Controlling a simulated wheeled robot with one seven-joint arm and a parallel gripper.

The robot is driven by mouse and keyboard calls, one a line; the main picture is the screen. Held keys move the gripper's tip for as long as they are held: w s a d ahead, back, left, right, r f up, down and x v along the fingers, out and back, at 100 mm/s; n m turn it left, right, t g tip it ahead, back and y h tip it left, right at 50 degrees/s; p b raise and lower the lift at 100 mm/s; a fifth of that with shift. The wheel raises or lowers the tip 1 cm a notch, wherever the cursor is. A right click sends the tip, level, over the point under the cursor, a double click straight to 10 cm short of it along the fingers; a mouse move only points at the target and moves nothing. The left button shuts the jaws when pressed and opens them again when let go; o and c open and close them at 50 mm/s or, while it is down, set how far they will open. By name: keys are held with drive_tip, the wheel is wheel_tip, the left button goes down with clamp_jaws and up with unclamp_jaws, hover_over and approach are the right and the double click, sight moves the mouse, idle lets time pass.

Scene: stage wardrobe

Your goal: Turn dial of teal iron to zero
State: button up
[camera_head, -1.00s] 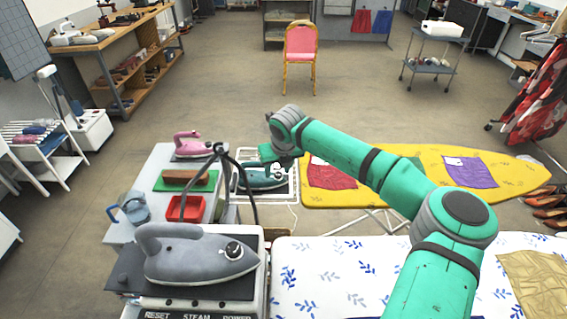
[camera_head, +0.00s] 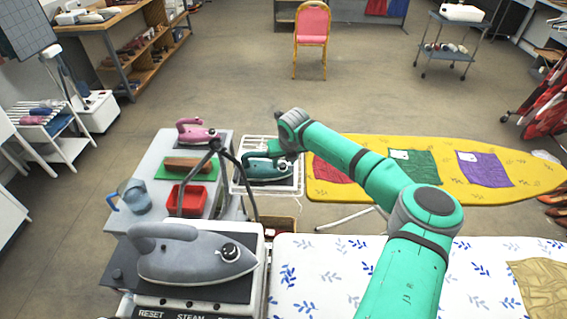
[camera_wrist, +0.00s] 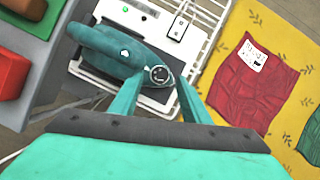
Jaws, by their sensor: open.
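The teal iron (camera_head: 263,170) rests on a dark plate on the white wire rack beyond the grey iron. It also shows in the wrist view (camera_wrist: 105,52), with its round dial (camera_wrist: 158,75) facing up near one end. My gripper (camera_wrist: 158,92) is open and empty. In the wrist view its two fingers stand on either side of the dial, which appears between their tips. I cannot tell whether they touch it. In the head view my gripper (camera_head: 283,148) is over the iron and partly hides it.
A grey iron (camera_head: 195,258) stands on a nearer station. A pink iron (camera_head: 196,133), a red tray (camera_head: 187,198) and a blue jug (camera_head: 133,196) are on the left cart. A yellow ironing board (camera_head: 530,180) with coloured cloths lies to the right.

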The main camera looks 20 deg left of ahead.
drive_tip(key=shift+w+a+f, duration=0.2)
drive_tip(key=shift+w+f, duration=0.1)
drive_tip(key=shift+f, duration=0.35)
drive_tip(key=shift+c, duration=0.5)
drive_tip(key=c, duration=1)
drive_tip(key=shift+o, duration=0.2)
drive_tip(key=shift+d+n, duration=0.1)
drive_tip(key=shift+n, duration=0.3)
drive_tip(key=n, duration=0.1)
drive_tip(key=n+g+y, duration=0.1)
drive_tip(key=n, duration=0.2)
drive_tip(key=shift+w+d+n, duration=0.1)
drive_tip(key=shift+w+n, duration=0.15)
drive_tip(key=shift+n, duration=0.05)
drive_tip(key=n+g, duration=0.1)
drive_tip(key=n, duration=0.1)
drive_tip(key=n+g, duration=0.1)
drive_tip(key=n, duration=0.1)
drive_tip(key=n+g+y, duration=0.1)
drive_tip(key=n, duration=0.1)
drive_tip(key=shift+w, duration=0.25)
drive_tip(key=shift+n, duration=0.4)
